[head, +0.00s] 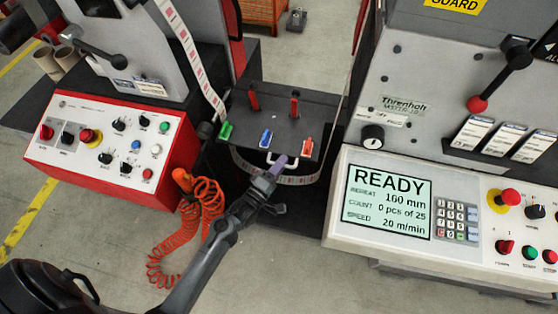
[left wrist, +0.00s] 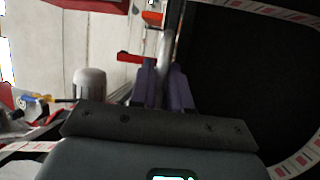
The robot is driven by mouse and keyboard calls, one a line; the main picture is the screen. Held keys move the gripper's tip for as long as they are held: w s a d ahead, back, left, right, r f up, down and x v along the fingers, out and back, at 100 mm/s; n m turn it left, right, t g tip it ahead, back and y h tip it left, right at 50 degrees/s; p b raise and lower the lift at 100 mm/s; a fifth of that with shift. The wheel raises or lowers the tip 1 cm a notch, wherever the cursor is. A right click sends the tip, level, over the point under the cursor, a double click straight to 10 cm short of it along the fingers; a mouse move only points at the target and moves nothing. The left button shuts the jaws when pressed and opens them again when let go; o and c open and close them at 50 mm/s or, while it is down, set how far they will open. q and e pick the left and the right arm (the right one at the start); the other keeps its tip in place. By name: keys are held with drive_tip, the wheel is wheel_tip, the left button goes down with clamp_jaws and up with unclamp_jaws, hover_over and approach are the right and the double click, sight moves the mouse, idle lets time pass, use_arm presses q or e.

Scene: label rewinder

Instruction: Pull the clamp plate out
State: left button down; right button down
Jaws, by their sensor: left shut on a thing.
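The dark plate (head: 272,108), which I take to be the clamp plate, sits between the two machines. It carries two red levers and small green, blue and orange pieces. A pale U-shaped handle (head: 268,157) stands at its front edge. My left gripper (head: 277,166) reaches up to this handle from below. In the left wrist view my purple fingers (left wrist: 165,75) are shut on a pale grey bar (left wrist: 166,44), which looks like the handle. The fingertips hide part of it. My right gripper is in neither view.
A printed label strip (head: 190,50) runs down from the top left and loops below the plate. An orange coiled hose (head: 207,195) hangs left of my arm. A red-framed control panel (head: 110,140) stands left, and a panel with a READY screen (head: 388,202) stands right.

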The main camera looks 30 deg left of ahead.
use_arm(q)
drive_tip(key=c, duration=1.5)
unclamp_jaws()
drive_tip(key=shift+d+r, duration=0.1)
drive_tip(key=shift+r, duration=0.1)
drive_tip(key=o, duration=0.3)
drive_tip(key=shift+s+f, duration=0.15)
drive_tip(key=shift+s, duration=0.15)
drive_tip(key=shift+o, duration=0.2)
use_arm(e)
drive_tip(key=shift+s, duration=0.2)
use_arm(q)
drive_tip(key=shift+w, duration=0.1)
